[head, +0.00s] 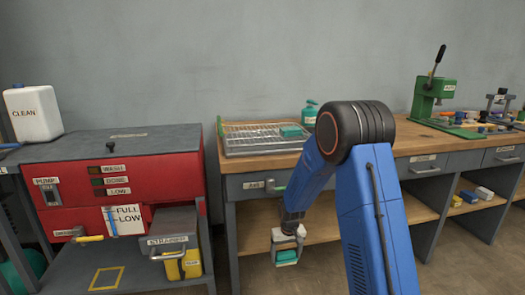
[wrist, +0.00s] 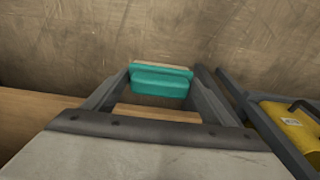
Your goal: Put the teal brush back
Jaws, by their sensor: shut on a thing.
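The teal brush (head: 286,257) hangs below my gripper (head: 285,240) in the head view, in front of the bench's lower shelf. In the wrist view the teal brush (wrist: 160,82) sits between the far ends of my two grey fingers, with a tan strip along its top edge. My gripper (wrist: 161,90) is shut on it. A tan wooden piece shows nearer, between the fingers; I cannot tell whether it belongs to the brush. Another teal block (head: 291,131) lies on the wire rack tray (head: 250,146) on the bench.
A red washer cabinet (head: 120,170) stands left, with a yellow container (head: 183,265) low at its front. It also shows at right in the wrist view (wrist: 288,125). A teal bottle (head: 310,114) and a green press (head: 428,96) stand on the bench (head: 400,143). Bare floor lies below.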

